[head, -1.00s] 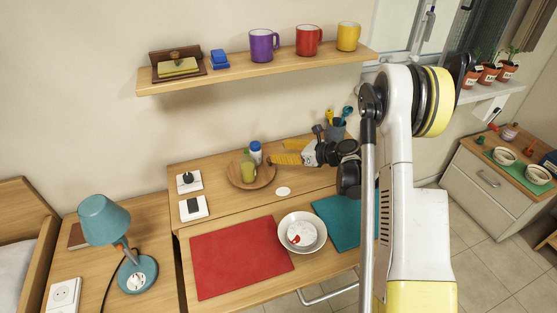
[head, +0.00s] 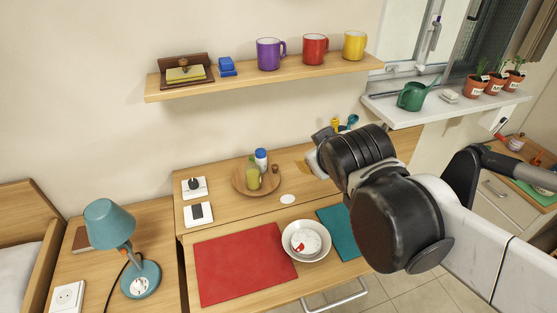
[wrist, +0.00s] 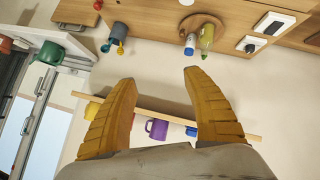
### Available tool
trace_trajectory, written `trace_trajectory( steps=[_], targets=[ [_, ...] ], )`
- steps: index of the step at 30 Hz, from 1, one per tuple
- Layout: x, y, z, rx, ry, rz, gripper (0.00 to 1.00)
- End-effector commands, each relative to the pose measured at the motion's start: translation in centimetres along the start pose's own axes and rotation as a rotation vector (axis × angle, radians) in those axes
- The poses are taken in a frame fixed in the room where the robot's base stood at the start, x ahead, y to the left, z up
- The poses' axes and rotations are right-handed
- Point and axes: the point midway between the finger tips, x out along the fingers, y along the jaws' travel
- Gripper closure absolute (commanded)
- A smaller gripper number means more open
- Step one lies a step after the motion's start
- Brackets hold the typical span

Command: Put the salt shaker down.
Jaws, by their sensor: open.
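The salt shaker, a small white bottle with a blue cap (head: 261,158), stands upright on the round wooden tray (head: 240,183), beside a green bottle (head: 253,177). In the wrist view the shaker (wrist: 190,44) shows upside down, beyond the fingertips and apart from them. My gripper (wrist: 158,77) is open, its two yellow fingers spread with nothing between them. In the head view my arm's black wrist hides most of the gripper; only a little yellow shows right of the tray.
A shelf (head: 265,80) with several mugs hangs above the desk. A red mat (head: 240,262), a white bowl (head: 306,254) and a teal mat (head: 340,228) lie in front. A cup of utensils (wrist: 117,33) stands at the back right.

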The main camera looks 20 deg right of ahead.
Motion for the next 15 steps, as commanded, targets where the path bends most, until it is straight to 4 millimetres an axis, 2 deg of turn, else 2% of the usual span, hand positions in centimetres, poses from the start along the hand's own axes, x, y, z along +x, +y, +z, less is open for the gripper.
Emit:
trace_trajectory(
  steps=[1,3,6,9,15],
  targets=[
    [-1.3,-2.3,2.4,0.083,-0.056,-0.066,0.41],
    [-2.8,-5.0,5.0,0.182,-0.130,-0.142,0.41],
    [-4.3,-7.5,7.3,0.269,-0.202,-0.212,0.41],
    [-5.0,-8.6,8.3,0.304,-0.235,-0.242,0.41],
    [-5.0,-8.7,8.4,0.309,-0.240,-0.245,0.41]
  ],
)
